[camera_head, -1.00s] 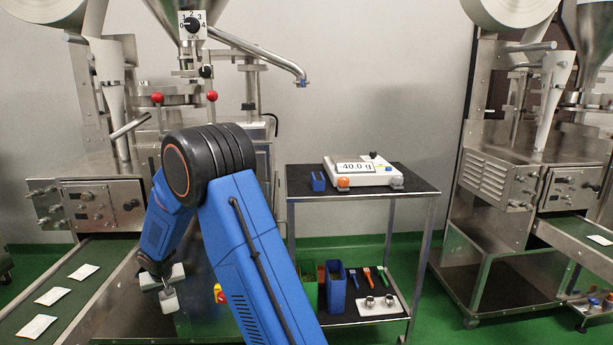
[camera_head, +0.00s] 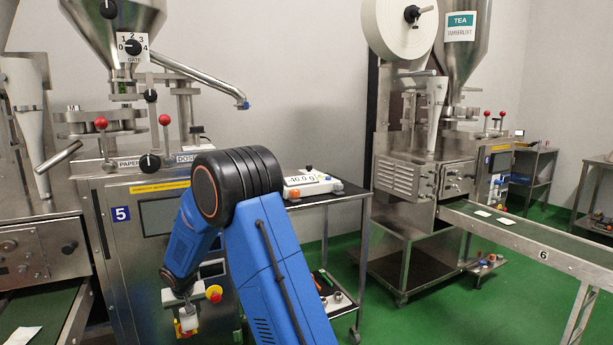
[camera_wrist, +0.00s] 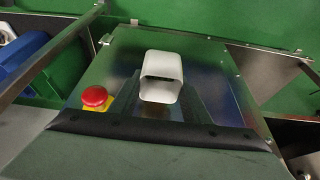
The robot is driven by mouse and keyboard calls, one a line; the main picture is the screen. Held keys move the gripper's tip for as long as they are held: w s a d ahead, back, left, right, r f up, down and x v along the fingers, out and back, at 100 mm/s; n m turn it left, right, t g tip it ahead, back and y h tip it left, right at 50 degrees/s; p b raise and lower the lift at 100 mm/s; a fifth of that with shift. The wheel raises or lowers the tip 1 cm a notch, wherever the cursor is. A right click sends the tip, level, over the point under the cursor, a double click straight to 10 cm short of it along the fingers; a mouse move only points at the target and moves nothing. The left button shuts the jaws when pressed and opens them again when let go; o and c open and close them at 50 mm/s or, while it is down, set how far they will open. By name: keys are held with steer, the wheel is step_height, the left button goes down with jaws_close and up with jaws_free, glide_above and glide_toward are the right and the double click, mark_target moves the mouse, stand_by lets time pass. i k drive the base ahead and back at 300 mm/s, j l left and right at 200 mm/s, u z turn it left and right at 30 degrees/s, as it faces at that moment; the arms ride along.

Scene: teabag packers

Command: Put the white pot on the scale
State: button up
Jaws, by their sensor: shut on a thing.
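The white pot (camera_wrist: 162,72) is a small hollow, squarish cup, seen with its opening towards the wrist camera. My gripper (camera_wrist: 162,90) is shut on it, with a dark finger on each side. In the head view the pot (camera_head: 188,322) shows small and low, below my blue arm, in front of the machine marked 5.
The side table (camera_head: 345,192) has a lower shelf holding tools. A red emergency button (camera_wrist: 95,97) is near the pot in the wrist view. A second packing machine (camera_head: 420,175) and its conveyor (camera_head: 510,228) stand right. Green floor between them is clear.

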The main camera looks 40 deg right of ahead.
mark_target(289, 172)
steer(key=k+j+z, duration=0.1)
steer(key=z, duration=0.3)
steer(key=i+j+z, duration=0.1)
steer(key=z, duration=0.2)
steer(key=j+z, duration=0.3)
steer(key=i, duration=0.05)
